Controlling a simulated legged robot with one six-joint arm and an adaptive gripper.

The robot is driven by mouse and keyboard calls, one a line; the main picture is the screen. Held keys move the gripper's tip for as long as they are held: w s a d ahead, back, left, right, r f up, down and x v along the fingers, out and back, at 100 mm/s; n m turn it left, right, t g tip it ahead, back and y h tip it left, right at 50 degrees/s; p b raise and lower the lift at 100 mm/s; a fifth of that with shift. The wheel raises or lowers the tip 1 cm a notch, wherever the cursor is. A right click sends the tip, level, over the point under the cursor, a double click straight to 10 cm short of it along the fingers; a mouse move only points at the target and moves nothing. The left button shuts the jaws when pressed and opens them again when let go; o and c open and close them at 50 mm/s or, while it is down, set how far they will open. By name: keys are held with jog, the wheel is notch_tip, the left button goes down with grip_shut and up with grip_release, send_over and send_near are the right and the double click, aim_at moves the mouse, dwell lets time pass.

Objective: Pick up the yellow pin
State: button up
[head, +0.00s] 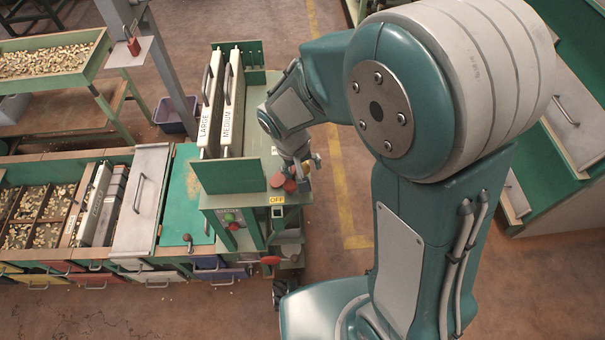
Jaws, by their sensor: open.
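I cannot make out a yellow pin in the head view; it may be hidden behind my arm or too small to tell. My gripper (300,174) is small in this view, pointing down at the right end of the green machine (241,177). It is open, and I see nothing held in it. Small red round parts (278,180) are close beside the gripper; I cannot tell if they touch it. A yellow OFF label (277,200) is on the machine just below.
White panels marked LARGE (206,112) and MEDIUM (232,105) stand upright in the machine. Nut bins (36,218) are at left, with a nut tray (48,60) behind. A red piece (134,46) is on a small shelf. Green cabinets (570,110) stand at right.

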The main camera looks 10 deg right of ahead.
jog(key=shift+a, duration=0.1)
jog(key=c, duration=0.3)
jog(key=shift+d, duration=0.25)
grip_shut()
jog(key=shift+r, duration=0.1)
